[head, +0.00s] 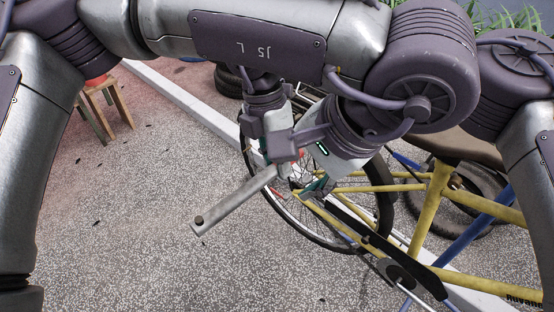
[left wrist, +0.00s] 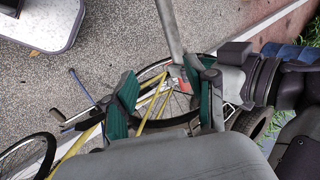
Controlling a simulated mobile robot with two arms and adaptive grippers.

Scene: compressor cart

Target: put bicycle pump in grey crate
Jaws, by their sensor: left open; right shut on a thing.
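A long silver tube (head: 235,200), which looks like the bicycle pump, slants down to the left in the head view. It also shows at the top of the left wrist view (left wrist: 172,28), with a red part near its inner end. My right gripper (head: 283,168) is shut on it near that end; the fingertips are partly hidden. My left gripper (head: 318,187) is beside it on the right. In the left wrist view my left gripper (left wrist: 160,84) has its teal pads wide apart, the tube's inner end showing near the gap. I cannot identify a grey crate in either view.
A yellow bicycle frame (head: 430,215) and a wheel (head: 262,205) are below and right of the grippers. A wooden stool (head: 108,105) stands at left by a pale kerb (head: 185,105). The speckled ground (head: 130,220) is clear at lower left.

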